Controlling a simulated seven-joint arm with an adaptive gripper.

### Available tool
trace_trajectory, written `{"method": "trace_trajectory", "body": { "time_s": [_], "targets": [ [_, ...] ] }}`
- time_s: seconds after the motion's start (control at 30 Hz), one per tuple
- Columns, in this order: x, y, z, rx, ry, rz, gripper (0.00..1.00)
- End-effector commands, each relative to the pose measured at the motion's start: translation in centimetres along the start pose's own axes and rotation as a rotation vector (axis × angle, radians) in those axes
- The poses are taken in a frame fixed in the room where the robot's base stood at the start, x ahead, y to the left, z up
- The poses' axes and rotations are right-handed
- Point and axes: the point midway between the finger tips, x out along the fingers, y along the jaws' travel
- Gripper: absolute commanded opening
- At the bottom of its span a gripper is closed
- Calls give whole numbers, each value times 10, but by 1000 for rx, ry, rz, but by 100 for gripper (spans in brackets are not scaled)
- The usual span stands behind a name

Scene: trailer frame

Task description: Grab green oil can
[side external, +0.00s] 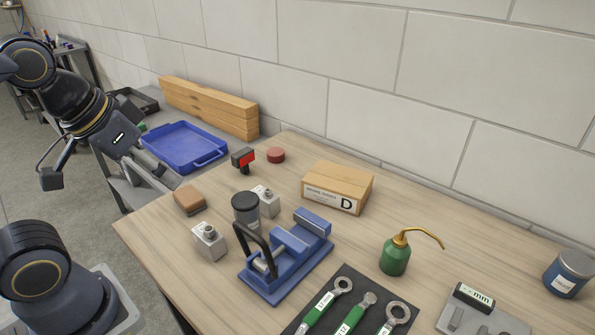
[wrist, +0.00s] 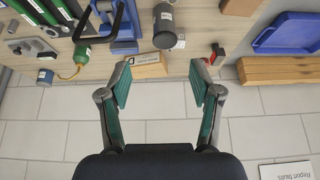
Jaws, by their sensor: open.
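The green oil can (side external: 394,260) with a brass top and long curved spout stands upright on the wooden table, right of centre in the side external view. In the wrist view the green oil can (wrist: 80,57) shows at the upper left, tipped around by the camera's angle. My gripper (wrist: 158,68) is open and empty, its two green-padded fingers spread apart. In the side external view my arm is at the far left, well away from the can.
A blue vise (side external: 287,262) and a black mat with green-handled wrenches (side external: 352,316) lie near the can. A cardboard box (side external: 337,187) marked D stands behind them. A blue tray (side external: 184,147) and wooden beams (side external: 208,107) are at the back left. A blue tin (side external: 568,274) stands at the right.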

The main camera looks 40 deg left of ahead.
Motion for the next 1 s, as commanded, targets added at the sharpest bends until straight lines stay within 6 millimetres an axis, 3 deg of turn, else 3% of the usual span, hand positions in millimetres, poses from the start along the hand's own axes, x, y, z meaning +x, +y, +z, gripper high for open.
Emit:
{"method": "trace_trajectory", "body": {
  "time_s": [0.2, 0.47, 0.53, 0.63, 0.77, 0.87, 1.0],
  "targets": [
    [0, 0, 0, 0, 0, 0, 88],
    [0, 0, 0, 1, 2, 0, 88],
    [-4, 0, -9, 5, 31, -1, 88],
    [-19, 1, -42, 18, 105, -3, 88],
    [-23, 20, -108, 87, 151, 21, 88],
    [-10, 48, -158, 160, 157, 57, 88],
    [31, 109, -213, 272, 134, 122, 88]
  ]
}}
